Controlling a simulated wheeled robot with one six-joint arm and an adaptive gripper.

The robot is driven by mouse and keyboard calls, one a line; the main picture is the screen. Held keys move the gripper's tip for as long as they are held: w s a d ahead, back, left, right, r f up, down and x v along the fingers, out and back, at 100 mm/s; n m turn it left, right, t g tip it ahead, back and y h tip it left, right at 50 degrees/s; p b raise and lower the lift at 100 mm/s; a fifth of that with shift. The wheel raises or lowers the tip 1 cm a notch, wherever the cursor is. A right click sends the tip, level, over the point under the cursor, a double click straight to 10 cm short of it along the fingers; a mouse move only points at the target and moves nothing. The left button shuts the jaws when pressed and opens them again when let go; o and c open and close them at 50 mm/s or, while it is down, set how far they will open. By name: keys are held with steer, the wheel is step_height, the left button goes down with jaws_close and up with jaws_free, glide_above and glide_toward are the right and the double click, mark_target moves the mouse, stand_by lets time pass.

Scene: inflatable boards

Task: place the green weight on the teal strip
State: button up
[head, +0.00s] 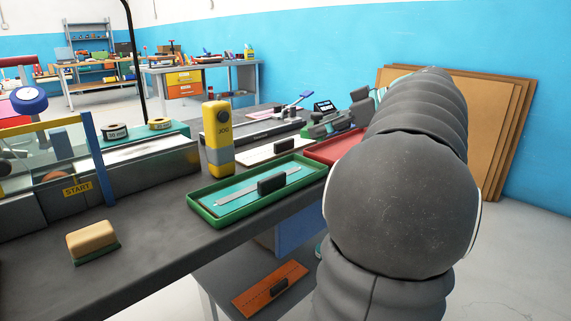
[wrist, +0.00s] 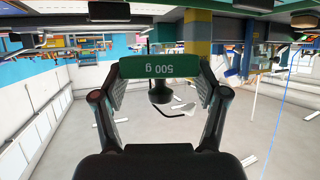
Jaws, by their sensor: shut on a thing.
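The green weight (wrist: 159,66), marked 500 g, shows in the wrist view with its lettering upside down. My gripper (wrist: 160,80) is shut on it, with one finger at each side. In the head view my gripper (head: 338,120) is partly hidden by my grey arm, over the far part of the bench, with a bit of green at its tip. A teal strip (head: 222,203) lies in a green-rimmed tray on the bench, with a grey bar and a black handle on it. Another teal surface (head: 178,131) lies under two tape rolls at the back left.
A yellow and grey upright device (head: 219,140) stands beside the tray. A red tray (head: 338,148) lies to its right. A yellow block (head: 92,241) sits at the front left. The dark bench (head: 150,230) is bare between block and tray. Brown boards (head: 497,120) lean on the wall.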

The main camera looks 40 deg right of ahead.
steer(key=b, duration=0.1)
glide_above(293, 171)
step_height(293, 171, down, 4)
steer(key=shift+f+b, duration=0.55)
steer(key=shift+f, duration=1.4)
steer(key=shift+f, duration=0.1)
steer(key=o, duration=1.4)
steer(key=shift+f, duration=0.1)
steer(key=shift+c, duration=0.2)
steer(key=shift+r, duration=0.2)
steer(key=p+v, duration=0.1)
steer(key=v, duration=1.1)
steer(key=shift+f, duration=0.1)
